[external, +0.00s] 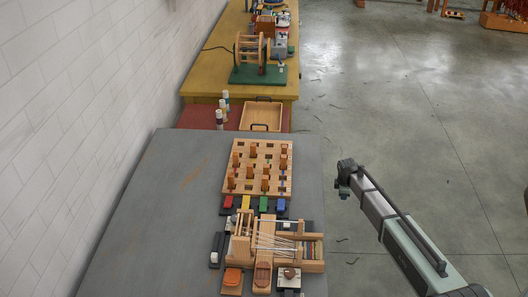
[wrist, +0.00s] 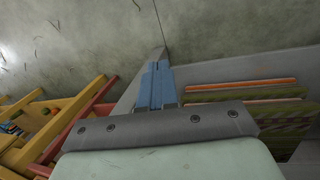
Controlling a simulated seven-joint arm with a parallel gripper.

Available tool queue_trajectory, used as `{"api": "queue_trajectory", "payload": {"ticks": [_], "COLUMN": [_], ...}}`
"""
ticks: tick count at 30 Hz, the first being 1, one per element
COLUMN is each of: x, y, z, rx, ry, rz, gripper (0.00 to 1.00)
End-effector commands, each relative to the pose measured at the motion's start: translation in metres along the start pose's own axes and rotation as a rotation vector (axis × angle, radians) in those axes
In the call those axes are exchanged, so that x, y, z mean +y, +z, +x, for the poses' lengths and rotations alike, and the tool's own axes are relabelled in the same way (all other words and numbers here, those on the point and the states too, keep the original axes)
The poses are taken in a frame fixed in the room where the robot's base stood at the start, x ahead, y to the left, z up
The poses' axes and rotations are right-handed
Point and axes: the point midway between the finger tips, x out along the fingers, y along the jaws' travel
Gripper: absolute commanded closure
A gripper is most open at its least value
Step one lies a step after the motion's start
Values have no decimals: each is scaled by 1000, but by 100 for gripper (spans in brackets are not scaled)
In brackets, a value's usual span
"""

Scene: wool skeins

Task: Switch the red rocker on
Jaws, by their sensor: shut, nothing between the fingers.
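The red rocker (external: 228,202) is at the left end of a row of coloured rockers on the grey table, just in front of the pegged wooden board. Its on or off position is too small to tell. My gripper (wrist: 155,86) shows in the wrist view with its two blue fingers shut together and nothing between them. In the external view the end of my arm is to the right of the table, over the floor side and well apart from the red rocker. The red rocker cannot be made out in the wrist view.
Yellow (external: 245,202), green (external: 263,204) and blue (external: 281,204) rockers sit beside the red one. The pegged board (external: 257,168) stands behind them and a wooden loom-like device (external: 265,245) in front. The left of the grey table (external: 165,220) is clear.

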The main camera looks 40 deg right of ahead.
Motion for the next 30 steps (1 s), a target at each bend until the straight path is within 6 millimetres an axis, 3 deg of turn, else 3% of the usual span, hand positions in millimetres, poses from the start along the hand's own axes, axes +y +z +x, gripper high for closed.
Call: {"api": "queue_trajectory", "payload": {"ticks": [1,7,17,23,30], "x": [10,27,36,6,-53], "y": [-4,-20,-59,-131,-230], "z": [-14,-71,-176,-238,-295], "rx": [-13,-86,-188,-109,73], "ry": [1,-22,-67,-88,-133], "rz": [-19,-91,-171,-169,-138], "gripper": [100,100,100,100,100]}}
